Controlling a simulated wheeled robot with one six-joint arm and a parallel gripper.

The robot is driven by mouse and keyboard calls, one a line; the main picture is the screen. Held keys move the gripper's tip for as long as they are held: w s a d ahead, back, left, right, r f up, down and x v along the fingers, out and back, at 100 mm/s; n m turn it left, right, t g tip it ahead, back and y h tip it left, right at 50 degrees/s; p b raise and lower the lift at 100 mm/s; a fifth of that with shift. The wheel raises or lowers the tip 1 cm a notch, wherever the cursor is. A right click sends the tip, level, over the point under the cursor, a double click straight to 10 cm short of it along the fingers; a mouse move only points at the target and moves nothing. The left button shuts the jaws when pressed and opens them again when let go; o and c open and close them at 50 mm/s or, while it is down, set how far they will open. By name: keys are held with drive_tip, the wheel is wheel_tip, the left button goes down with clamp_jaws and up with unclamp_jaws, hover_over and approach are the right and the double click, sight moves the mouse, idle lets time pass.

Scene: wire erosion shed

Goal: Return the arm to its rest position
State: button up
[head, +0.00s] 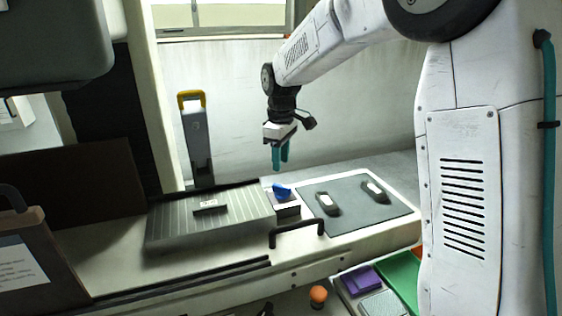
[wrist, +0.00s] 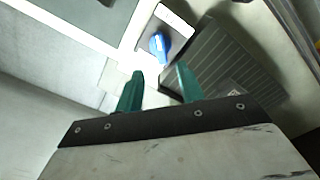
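My gripper (head: 280,158) hangs from my arm above the bench, over the area of a small block with a blue knob (head: 282,190). In the wrist view the two green fingers of my gripper (wrist: 158,88) stand apart with nothing between them. The blue knob (wrist: 159,46) shows just beyond the fingertips and looks apart from them. My arm is bent, reaching out from the right over the bench.
A ribbed grey plate (head: 165,228) bears a small dark block (head: 210,207). A dark mat (head: 345,222) holds two dark pieces (head: 327,203). A black handle (head: 297,231) rises from the bench front. A yellow-topped post (head: 197,140) stands behind. An orange knob (head: 318,295) is below.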

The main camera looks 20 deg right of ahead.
idle(0.3)
drive_tip(key=s+d+r+m, duration=0.1)
drive_tip(key=s+m, duration=0.2)
drive_tip(key=s, duration=0.9)
drive_tip(key=s+d+r+m+t, duration=0.1)
drive_tip(key=s+m, duration=0.2)
drive_tip(key=s, duration=0.9)
drive_tip(key=s+r+m, duration=0.2)
drive_tip(key=s+m, duration=0.1)
drive_tip(key=s, duration=1)
drive_tip(key=shift+d, duration=0.4)
